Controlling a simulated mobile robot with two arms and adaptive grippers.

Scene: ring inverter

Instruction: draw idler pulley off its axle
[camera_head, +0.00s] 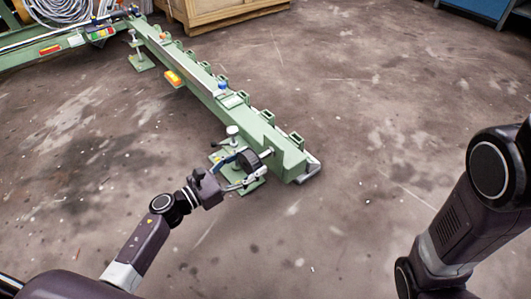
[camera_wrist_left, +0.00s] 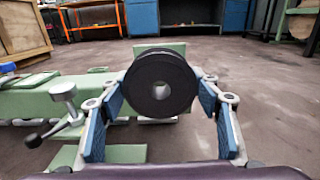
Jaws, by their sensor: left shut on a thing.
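The idler pulley (camera_head: 249,160) is a black grooved wheel beside the near end of the green beam (camera_head: 289,159). In the left wrist view the pulley (camera_wrist_left: 160,66) faces me, with a pale grey centre. My left gripper (camera_head: 243,170) is shut on its rim, with a blue pad on each side; the gripper (camera_wrist_left: 160,98) also shows in the wrist view. A short metal axle (camera_head: 266,153) shows between pulley and beam. How far it reaches into the pulley is hidden. My right gripper is out of view.
A clamp knob on a post (camera_head: 232,131) stands close to the pulley, with a black-ended lever (camera_wrist_left: 36,139) near my left finger. A wooden crate (camera_head: 215,15) and a cable coil (camera_head: 60,8) lie at the back. The floor to the right is clear.

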